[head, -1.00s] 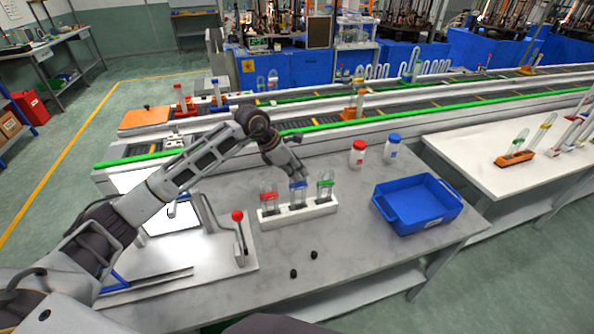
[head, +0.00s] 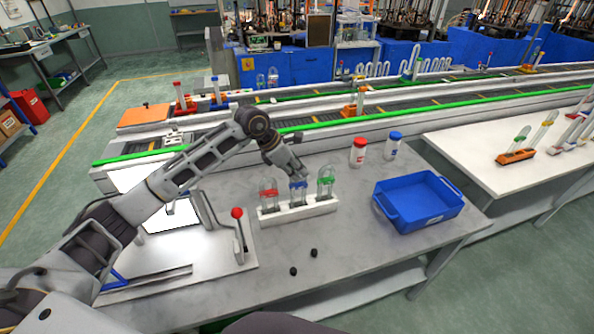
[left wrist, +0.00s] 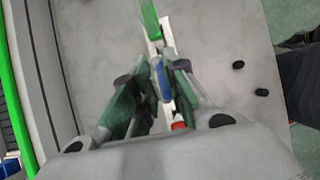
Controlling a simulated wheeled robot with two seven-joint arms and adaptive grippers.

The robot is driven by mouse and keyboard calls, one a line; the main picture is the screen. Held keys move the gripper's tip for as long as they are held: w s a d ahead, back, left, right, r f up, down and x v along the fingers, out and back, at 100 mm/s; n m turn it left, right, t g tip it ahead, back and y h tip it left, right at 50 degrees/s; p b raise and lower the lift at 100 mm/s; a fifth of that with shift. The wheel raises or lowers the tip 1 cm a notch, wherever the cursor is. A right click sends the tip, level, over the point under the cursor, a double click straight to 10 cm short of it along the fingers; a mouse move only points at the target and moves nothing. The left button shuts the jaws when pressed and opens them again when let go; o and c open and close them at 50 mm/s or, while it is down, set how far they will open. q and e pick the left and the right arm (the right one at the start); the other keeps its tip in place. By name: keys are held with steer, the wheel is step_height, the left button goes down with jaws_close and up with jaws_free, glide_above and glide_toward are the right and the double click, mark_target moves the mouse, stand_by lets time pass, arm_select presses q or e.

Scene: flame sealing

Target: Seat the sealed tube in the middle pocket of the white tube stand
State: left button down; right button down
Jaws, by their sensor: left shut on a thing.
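The white tube stand (head: 298,214) is on the grey worktable with three clear tubes at it. The tube with the blue band (head: 298,187) stands upright at the middle pocket, between a red-banded tube (head: 268,193) and a green-banded tube (head: 325,183). My left gripper (head: 298,174) comes down from above and is shut on the blue-banded tube. The left wrist view shows the blue band (left wrist: 163,82) between the fingers. Whether the tube's bottom rests fully in the pocket is hidden. My right gripper is not in view.
A blue bin (head: 418,204) stands right of the stand. Two white bottles with red (head: 358,152) and blue (head: 392,148) caps stand behind. Two small black pieces (head: 303,262) lie in front. A red-knobbed lever (head: 238,232) is at the left. Clear table surrounds the stand.

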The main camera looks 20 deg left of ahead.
arm_select(q)
steer(key=shift+f, duration=0.3)
steer(key=c, duration=1.3)
jaws_free()
steer(key=shift+c, duration=0.2)
steer(key=shift+r, duration=0.15)
steer(key=shift+r+p, duration=0.8)
steer(key=shift+r, duration=1.3)
steer(key=v, duration=1.2)
steer(key=shift+f, duration=0.1)
